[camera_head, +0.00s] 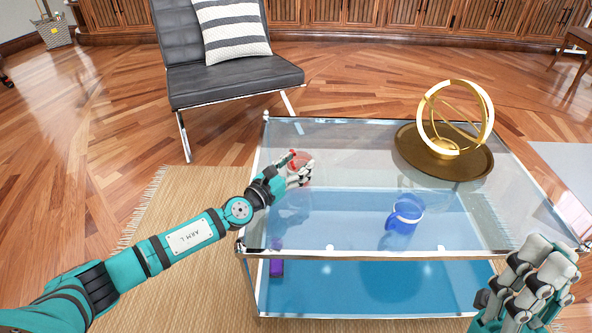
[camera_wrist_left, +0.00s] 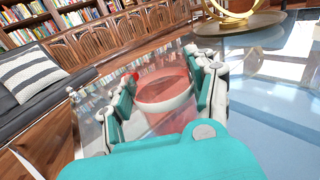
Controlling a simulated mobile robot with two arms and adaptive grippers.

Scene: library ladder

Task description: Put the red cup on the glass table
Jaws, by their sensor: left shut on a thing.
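The red cup (camera_head: 298,158) is between the fingers of my left gripper (camera_head: 298,173), over the left part of the glass table (camera_head: 345,155). In the left wrist view the red cup (camera_wrist_left: 165,88) shows its pale rim, with the fingers on both sides; the gripper is shut on it. The fingers and palm hide part of the cup. I cannot tell whether its base touches the glass. My right gripper (camera_head: 540,270) is at the lower right, near the table's front right corner, with no object visible in it; its opening is unclear.
A blue cup (camera_head: 404,216) shows at the table's middle, on or under the glass. A gold ring ornament (camera_head: 446,148) stands on a round brown tray (camera_head: 408,160) at the back right. A purple object (camera_head: 276,267) is under the glass. A black chair (camera_head: 235,82) stands behind.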

